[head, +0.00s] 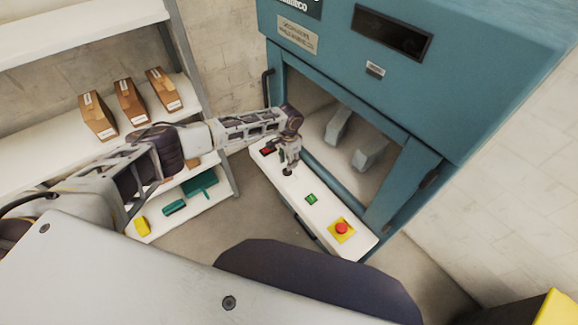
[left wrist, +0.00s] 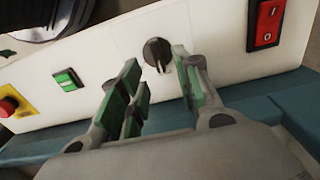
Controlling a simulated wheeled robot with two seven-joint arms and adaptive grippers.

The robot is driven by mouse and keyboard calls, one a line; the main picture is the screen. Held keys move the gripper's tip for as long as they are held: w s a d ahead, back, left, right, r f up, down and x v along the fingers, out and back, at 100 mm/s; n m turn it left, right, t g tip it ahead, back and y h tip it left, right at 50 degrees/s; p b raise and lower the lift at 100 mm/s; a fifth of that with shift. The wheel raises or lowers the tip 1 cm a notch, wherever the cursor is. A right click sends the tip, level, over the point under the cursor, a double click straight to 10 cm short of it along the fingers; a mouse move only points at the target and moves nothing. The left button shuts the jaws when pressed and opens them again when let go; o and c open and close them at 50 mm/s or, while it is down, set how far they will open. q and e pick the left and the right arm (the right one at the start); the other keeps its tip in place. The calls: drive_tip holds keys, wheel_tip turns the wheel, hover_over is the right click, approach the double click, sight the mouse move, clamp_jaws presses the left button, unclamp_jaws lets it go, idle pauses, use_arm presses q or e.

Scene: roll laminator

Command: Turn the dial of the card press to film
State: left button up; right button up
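The card press (head: 450,90) is a large blue-green machine with a white control panel (head: 325,207) along its front. The dial (left wrist: 157,52) is a dark round knob with a light pointer mark on that panel; its printed labels are not readable. My left gripper (head: 289,168) is over the panel at the dial. In the left wrist view my left gripper (left wrist: 160,80) has its green-padded fingers apart, with the dial just beyond the gap between their tips. Nothing is between the fingers. Whether a fingertip touches the dial I cannot tell. My right gripper is not in view.
A green button (head: 311,198) and a red emergency stop on a yellow plate (head: 342,229) sit right of the dial on the panel. A red rocker switch (left wrist: 267,22) is on its other side. Shelves with brown boxes (head: 131,101) stand at the left.

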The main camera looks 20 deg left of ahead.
use_arm(q)
drive_tip(key=shift+f, duration=1.8)
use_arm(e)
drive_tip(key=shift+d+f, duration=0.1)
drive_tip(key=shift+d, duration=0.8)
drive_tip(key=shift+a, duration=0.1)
use_arm(q)
clamp_jaws()
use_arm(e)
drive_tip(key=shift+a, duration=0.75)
